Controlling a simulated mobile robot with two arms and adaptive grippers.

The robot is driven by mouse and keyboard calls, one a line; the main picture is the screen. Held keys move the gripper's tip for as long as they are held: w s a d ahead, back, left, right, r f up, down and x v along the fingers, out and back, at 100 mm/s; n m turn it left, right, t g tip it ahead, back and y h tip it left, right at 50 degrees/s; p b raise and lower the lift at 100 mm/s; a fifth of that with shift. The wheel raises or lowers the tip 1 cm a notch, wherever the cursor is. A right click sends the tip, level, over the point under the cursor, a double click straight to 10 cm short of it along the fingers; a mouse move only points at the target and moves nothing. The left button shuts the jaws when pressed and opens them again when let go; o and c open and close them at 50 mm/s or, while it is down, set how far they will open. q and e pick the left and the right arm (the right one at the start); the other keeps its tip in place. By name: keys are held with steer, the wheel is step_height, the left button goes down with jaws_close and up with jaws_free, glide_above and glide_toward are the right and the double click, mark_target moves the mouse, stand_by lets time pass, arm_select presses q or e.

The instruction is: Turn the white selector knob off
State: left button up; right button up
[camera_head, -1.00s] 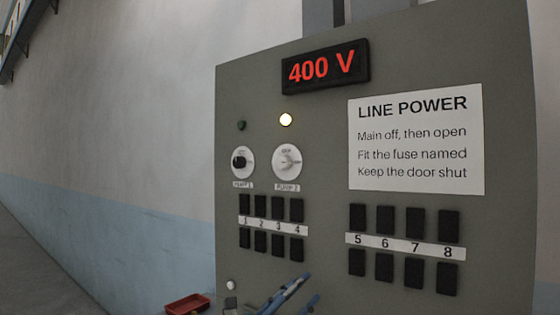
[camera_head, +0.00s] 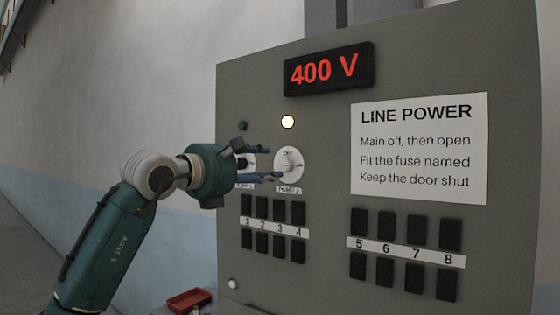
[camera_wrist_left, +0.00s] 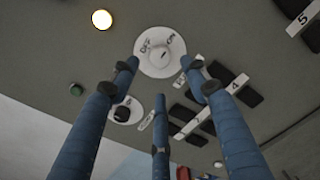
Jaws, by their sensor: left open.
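The white selector knob (camera_head: 290,164) sits on a round white dial above the "PUMP 2" label on the grey panel. In the left wrist view the knob (camera_wrist_left: 160,55) and its dial, marked OFF and ON, lie just beyond the fingertips. My left gripper (camera_head: 268,165) is open, just left of the white knob, with its blue fingers reaching toward it and apart from each other. Nothing is between the fingers. A black knob (camera_wrist_left: 122,114) on the other dial is partly covered by my gripper in the head view. My right gripper is not in view.
A lit lamp (camera_head: 288,122) is above the white knob and a dark green lamp (camera_head: 243,126) is to its left. Black fuse switches (camera_head: 279,210) in rows sit below. A red "400 V" display (camera_head: 328,69) is on top. A red tray (camera_head: 188,301) lies low left.

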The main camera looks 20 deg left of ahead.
mark_target(283, 166)
arm_select(q)
steer(key=p+x, duration=0.2)
steer(key=x, duration=0.4)
steer(key=shift+r+p, duration=0.2)
steer(key=shift+p, duration=0.15)
steer(key=shift+w+d+f, duration=0.2)
steer(key=shift+w+d, duration=0.05)
steer(key=shift+w, duration=0.25)
steer(key=c, duration=1.2)
